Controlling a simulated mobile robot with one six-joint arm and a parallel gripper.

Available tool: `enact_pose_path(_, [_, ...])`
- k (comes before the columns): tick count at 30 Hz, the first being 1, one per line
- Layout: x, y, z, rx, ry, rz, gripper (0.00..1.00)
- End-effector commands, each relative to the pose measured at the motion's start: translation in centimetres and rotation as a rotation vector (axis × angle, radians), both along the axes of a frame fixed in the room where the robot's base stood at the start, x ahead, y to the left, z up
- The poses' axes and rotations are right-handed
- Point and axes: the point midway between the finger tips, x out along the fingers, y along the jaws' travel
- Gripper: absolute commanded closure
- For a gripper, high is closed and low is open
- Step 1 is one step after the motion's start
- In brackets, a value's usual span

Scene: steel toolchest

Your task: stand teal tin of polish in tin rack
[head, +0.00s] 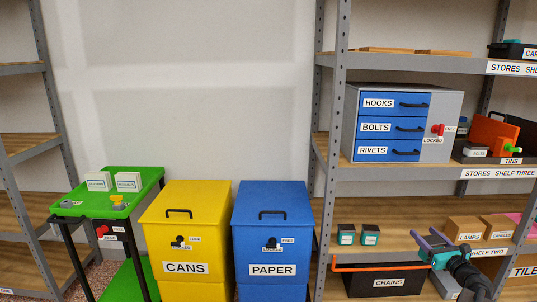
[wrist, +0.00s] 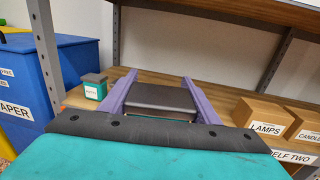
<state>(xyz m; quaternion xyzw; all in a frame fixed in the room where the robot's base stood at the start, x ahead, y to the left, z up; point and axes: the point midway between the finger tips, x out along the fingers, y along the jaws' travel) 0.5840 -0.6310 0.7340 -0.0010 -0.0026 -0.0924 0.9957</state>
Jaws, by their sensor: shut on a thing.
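My gripper (head: 428,238), with purple fingers, is in front of shelf two at the right of the head view. In the wrist view its fingers (wrist: 157,92) are shut on the sides of a dark-topped block, which I take to be the teal tin of polish (wrist: 162,97); its sides are mostly hidden. Two small teal tins with dark lids and white labels, a left one (head: 346,234) and a right one (head: 370,235), stand on shelf two. One such tin shows in the wrist view (wrist: 95,86). A TINS label (head: 511,161) marks a dark holder on shelf three; its inside is mostly hidden.
The LAMPS box (head: 465,229) and its neighbour (head: 497,228) stand right of my gripper. An orange-rimmed CHAINS bin (head: 388,282) is below. The blue drawer cabinet (head: 390,128) and an orange thing (head: 490,132) occupy shelf three. A grey upright (head: 335,150) borders the shelves at left.

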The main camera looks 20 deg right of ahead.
Motion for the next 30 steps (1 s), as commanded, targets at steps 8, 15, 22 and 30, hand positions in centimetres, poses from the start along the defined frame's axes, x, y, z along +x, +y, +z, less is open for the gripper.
enact_pose_path(8, [5.0, 8.6, 1.1, -0.001, -0.006, 0.154, 0.72])
enact_pose_path(15, [8.7, 17.1, 2.0, -0.002, -0.008, 0.304, 0.72])
enact_pose_path(22, [11.3, 25.4, 2.8, -0.002, -0.010, 0.447, 0.72])
enact_pose_path(30, [12.8, 35.2, 3.7, -0.002, -0.010, 0.615, 0.72])
